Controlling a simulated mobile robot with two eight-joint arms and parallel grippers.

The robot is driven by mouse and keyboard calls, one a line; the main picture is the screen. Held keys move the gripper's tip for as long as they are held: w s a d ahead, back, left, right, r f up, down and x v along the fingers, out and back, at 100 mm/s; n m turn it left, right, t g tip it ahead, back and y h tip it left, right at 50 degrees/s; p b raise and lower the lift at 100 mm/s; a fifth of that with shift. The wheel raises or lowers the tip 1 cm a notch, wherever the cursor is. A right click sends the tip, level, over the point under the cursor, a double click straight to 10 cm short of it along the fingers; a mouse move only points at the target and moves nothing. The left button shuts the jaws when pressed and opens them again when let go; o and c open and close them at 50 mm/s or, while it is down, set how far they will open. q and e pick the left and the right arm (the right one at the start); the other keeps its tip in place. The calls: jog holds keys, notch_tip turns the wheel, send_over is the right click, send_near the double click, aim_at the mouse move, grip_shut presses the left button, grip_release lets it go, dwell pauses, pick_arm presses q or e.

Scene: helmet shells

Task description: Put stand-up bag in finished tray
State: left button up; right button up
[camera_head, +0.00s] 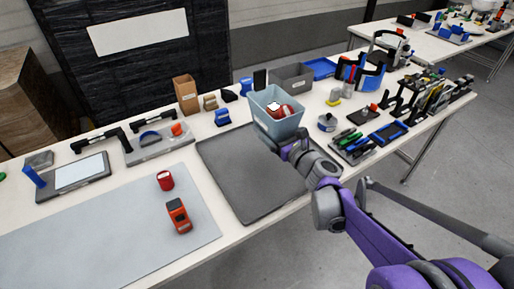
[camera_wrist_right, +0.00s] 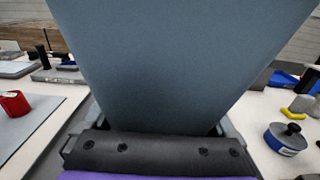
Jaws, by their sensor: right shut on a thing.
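The stand-up bag (camera_head: 264,127) looks like a light blue-grey, open-topped, upright container, wider at the top, with a red and white thing (camera_head: 282,111) inside. My right gripper (camera_head: 284,145) is shut on its near, lower side. In the right wrist view the bag's blue-grey wall (camera_wrist_right: 180,60) fills the middle, just beyond the gripper (camera_wrist_right: 150,128). The dark grey flat tray (camera_head: 240,180), which I take as the finished tray, lies at the table's front edge. The bag is at its far right corner; I cannot tell whether it touches the tray. My left gripper is out of view.
A grey mat (camera_head: 100,240) holds a red cup (camera_head: 165,180) and an orange-red device (camera_head: 179,216). A grey bin (camera_head: 291,77) and a brown box (camera_head: 186,94) stand behind. Tools and a round tin (camera_head: 327,122) crowd the right. Most of the tray is bare.

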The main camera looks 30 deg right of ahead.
notch_tip(320, 180, down, 6)
jog(key=shift+b, duration=0.95)
jog(key=shift+f+b, duration=0.55)
jog(key=shift+f, duration=1.4)
jog(key=shift+f, duration=0.2)
jog(key=o, duration=1)
jog(key=shift+r, duration=0.2)
jog(key=s, duration=0.8)
jog(key=s+d, duration=0.1)
jog(key=s, duration=0.3)
jog(key=shift+p, duration=0.4)
